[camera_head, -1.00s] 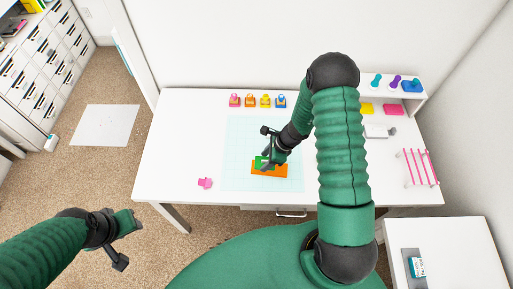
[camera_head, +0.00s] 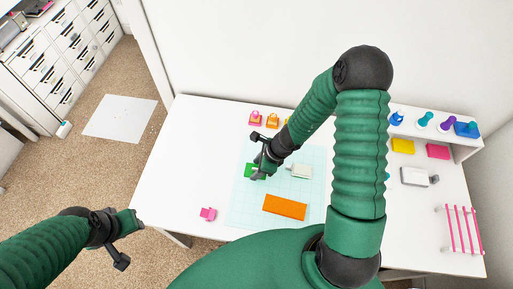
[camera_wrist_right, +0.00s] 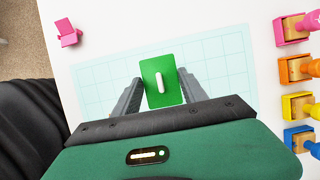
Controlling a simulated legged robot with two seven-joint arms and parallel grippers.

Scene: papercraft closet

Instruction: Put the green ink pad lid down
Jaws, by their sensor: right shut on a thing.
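The green ink pad lid (camera_wrist_right: 155,76) is a flat green rectangle with a white bar on it. My right gripper (camera_wrist_right: 160,90) is shut on it, with one grey finger at each side. In the head view the lid (camera_head: 250,170) shows partly behind my right gripper (camera_head: 260,172), over the left part of the pale cutting mat (camera_head: 250,212). I cannot tell whether the lid touches the mat. My left gripper (camera_head: 133,222) is empty and off the table's front left; its finger opening is unclear.
An orange block (camera_head: 285,206) and a pale block (camera_head: 300,171) lie on the mat. A pink piece (camera_head: 208,213) sits left of the mat. Several stamps, including a pink one (camera_head: 256,118), line the back. A pink-barred rack (camera_head: 460,229) stands right. The table's left part is clear.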

